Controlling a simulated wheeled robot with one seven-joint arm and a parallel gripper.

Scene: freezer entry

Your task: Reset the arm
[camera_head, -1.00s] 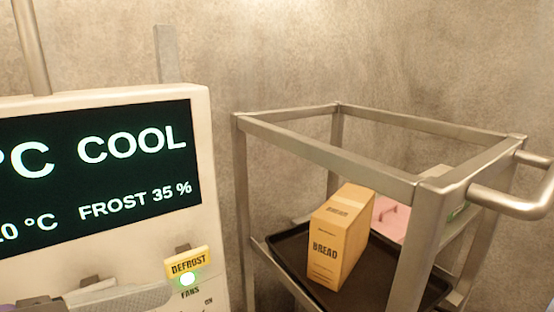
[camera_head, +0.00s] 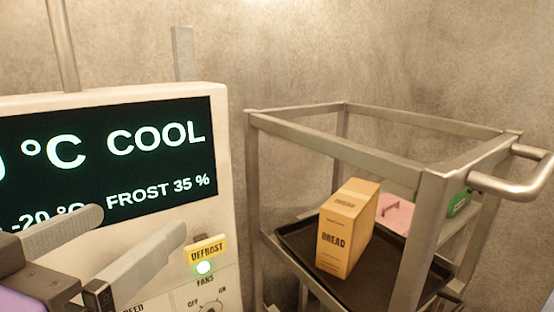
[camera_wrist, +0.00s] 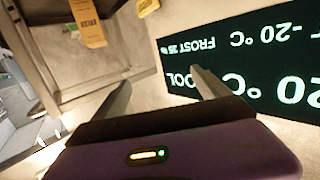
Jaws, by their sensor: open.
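My gripper (camera_head: 120,240) is at the lower left of the head view, in front of the control panel. Its two grey fingers stand apart with nothing between them. In the wrist view my gripper (camera_wrist: 160,88) also shows open and empty, with the panel's dark display (camera_wrist: 250,65) upside down beyond it. In the head view the display (camera_head: 110,150) reads COOL and FROST 35 %. Part of its text is cut off at the left edge or hidden by a finger.
A yellow DEFROST tag (camera_head: 207,249) sits above a lit green light (camera_head: 204,267) and a FANS knob (camera_head: 210,308). A metal cart (camera_head: 432,235) at right carries a black tray (camera_head: 296,240) with a BREAD box (camera_head: 346,232). A pink item (camera_head: 396,213) lies behind the box.

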